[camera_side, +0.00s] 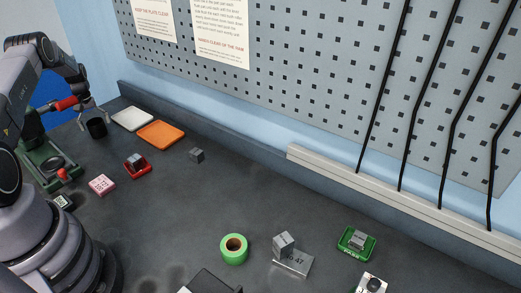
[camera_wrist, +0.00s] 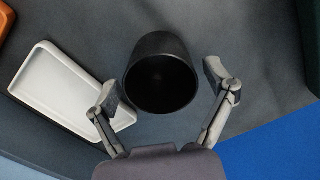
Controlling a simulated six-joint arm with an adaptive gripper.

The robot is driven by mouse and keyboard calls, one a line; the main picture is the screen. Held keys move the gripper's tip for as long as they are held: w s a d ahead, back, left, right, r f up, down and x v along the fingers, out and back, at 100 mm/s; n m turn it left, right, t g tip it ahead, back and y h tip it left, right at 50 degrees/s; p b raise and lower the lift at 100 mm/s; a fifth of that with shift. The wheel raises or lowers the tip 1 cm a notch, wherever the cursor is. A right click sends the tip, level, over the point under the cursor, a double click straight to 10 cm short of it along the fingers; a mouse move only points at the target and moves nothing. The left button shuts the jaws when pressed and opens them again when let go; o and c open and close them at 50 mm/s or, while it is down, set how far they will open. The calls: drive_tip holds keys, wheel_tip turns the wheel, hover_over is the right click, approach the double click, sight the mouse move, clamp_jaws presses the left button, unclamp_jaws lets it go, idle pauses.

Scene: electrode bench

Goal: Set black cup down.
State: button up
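The black cup (camera_side: 96,129) is at the far left of the bench, at my gripper (camera_side: 93,113). In the wrist view the black cup (camera_wrist: 160,75) shows its open mouth towards the camera. My gripper (camera_wrist: 163,86) has one finger on each side of the cup, with a narrow gap between each finger and the cup wall. The gripper looks open. The cup seems to stand on the dark bench, but its base is not clearly seen.
A white tray (camera_side: 132,119) and an orange tray (camera_side: 160,134) lie right of the cup. A green press-like device (camera_side: 48,165) stands in front. A red holder with a block (camera_side: 137,167), a pink block (camera_side: 102,185) and a grey cube (camera_side: 197,155) are nearby. The bench centre is clear.

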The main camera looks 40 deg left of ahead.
drive_tip(key=shift+r, duration=0.1)
wheel_tip(320, 180, up, 11)
drive_tip(key=w+d+r+m+t+y, duration=0.1)
drive_tip(key=w+d+r+m, duration=0.35)
drive_tip(key=d+r, duration=1.1)
drive_tip(key=d+r+m+t, duration=0.1)
drive_tip(key=d+r+m, duration=0.1)
drive_tip(key=d+r, duration=0.8)
drive_tip(key=s+d+r+m+t, duration=0.1)
drive_tip(key=s+d+r+m, duration=0.15)
drive_tip(key=s+d, duration=0.4)
drive_tip(key=s+d+r+m+t, duration=0.1)
drive_tip(key=s+d+r, duration=0.2)
drive_tip(key=d, duration=0.6)
drive_tip(key=s+d+f+m, duration=0.1)
drive_tip(key=s+d+f, duration=0.1)
drive_tip(key=s+d, duration=0.2)
drive_tip(key=s+d+f+m+t+h, duration=0.1)
drive_tip(key=s+d, duration=0.3)
drive_tip(key=s, duration=0.5)
drive_tip(key=shift+s+f+m+t, duration=0.3)
drive_tip(key=shift+f+m, duration=0.1)
drive_tip(key=shift+m, duration=0.4)
